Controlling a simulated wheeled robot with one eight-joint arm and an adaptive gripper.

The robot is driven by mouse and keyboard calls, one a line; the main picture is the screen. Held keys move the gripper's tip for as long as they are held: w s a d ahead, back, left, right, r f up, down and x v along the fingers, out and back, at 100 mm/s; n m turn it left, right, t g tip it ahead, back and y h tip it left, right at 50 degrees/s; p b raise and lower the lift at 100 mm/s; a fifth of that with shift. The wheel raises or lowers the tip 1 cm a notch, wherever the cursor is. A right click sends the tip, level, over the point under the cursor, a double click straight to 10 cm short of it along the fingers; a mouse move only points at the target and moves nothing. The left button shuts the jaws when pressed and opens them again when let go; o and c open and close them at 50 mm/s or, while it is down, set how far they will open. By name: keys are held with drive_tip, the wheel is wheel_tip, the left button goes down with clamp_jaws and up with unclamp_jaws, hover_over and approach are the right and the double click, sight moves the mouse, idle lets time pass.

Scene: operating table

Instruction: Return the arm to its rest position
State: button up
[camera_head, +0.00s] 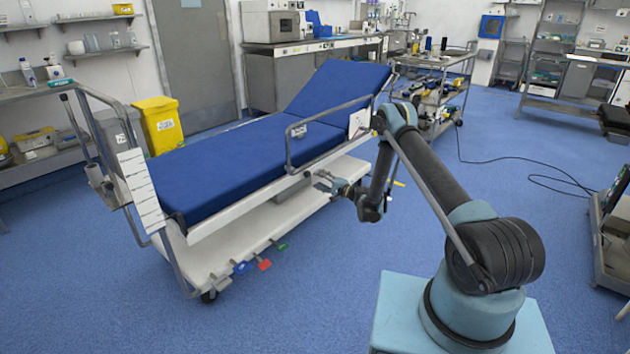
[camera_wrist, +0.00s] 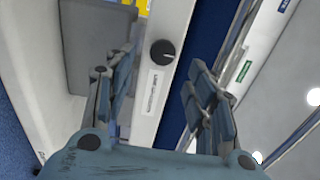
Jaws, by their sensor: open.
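My arm (camera_head: 430,170) rises from its light-blue base, bends at a high elbow and drops to the wrist beside the bed. My gripper (camera_head: 321,181) points left toward the long side of the blue hospital bed (camera_head: 230,155), just below the mattress edge. In the wrist view my gripper (camera_wrist: 163,75) has its two fingers spread apart, with nothing held between them. Beyond the fingers is a white panel with a black knob (camera_wrist: 162,52) and a printed label (camera_wrist: 150,92). I cannot tell whether the fingers touch the bed.
The bed's side rail (camera_head: 325,125) stands close above my gripper. The white lower shelf (camera_head: 240,240) of the bed lies below it. A steel instrument trolley (camera_head: 440,75) stands behind my elbow. A black cable (camera_head: 500,160) lies on the floor at right. Blue floor (camera_head: 310,300) in front is clear.

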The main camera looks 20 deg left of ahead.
drive_tip(key=shift+s+d, duration=0.15)
drive_tip(key=shift+d, duration=0.25)
